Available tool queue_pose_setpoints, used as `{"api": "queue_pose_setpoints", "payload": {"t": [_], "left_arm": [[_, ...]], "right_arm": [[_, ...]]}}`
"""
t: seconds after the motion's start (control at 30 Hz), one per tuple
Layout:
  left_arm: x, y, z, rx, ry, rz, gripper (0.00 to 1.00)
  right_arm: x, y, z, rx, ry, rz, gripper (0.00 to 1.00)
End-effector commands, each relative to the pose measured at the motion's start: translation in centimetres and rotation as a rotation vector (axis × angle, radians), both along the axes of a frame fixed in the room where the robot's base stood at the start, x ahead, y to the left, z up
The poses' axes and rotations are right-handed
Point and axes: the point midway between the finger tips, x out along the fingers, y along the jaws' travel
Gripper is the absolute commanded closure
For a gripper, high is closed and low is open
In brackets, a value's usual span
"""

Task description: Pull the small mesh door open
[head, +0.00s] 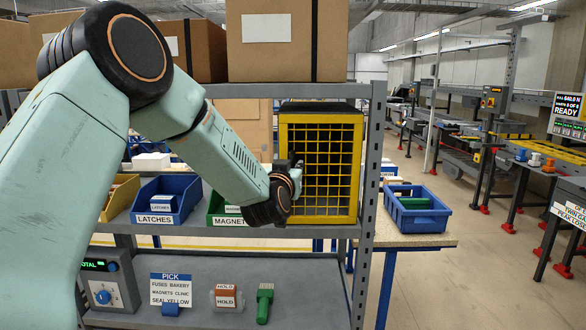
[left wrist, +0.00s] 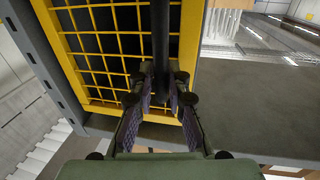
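The small mesh door (head: 322,160) has a yellow frame and yellow wire grid on a dark box on the shelf. It looks closed. It also shows in the left wrist view (left wrist: 104,44), steeply angled. A dark upright bar (left wrist: 160,40), seemingly its handle, stands in front of the mesh in that view. My left gripper (head: 296,172) is at the door's left side in the head view. In the left wrist view its fingers (left wrist: 164,92) are apart, one on each side of the bar, with gaps visible. Contact is not clear. My right gripper is not in view.
Grey shelf post (head: 371,200) stands just right of the door. Cardboard boxes (head: 287,40) sit above. A blue bin (head: 167,197) and a green bin (head: 222,207) stand left of the door. A blue crate (head: 417,208) is on a table at right. Open floor lies beyond.

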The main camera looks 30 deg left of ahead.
Motion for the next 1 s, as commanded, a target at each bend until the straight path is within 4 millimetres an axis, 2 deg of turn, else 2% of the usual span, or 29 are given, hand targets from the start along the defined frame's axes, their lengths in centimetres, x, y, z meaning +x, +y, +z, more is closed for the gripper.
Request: {"api": "queue_pose_setpoints", "payload": {"t": [0.13, 1.0], "left_arm": [[0.0, -0.03, 0.05, 0.001, -0.001, -0.001, 1.0], [-0.08, -0.05, -0.04, 0.001, 0.001, 0.004, 1.0]], "right_arm": [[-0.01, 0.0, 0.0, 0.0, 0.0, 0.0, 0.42], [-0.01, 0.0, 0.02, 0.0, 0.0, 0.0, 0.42]]}}
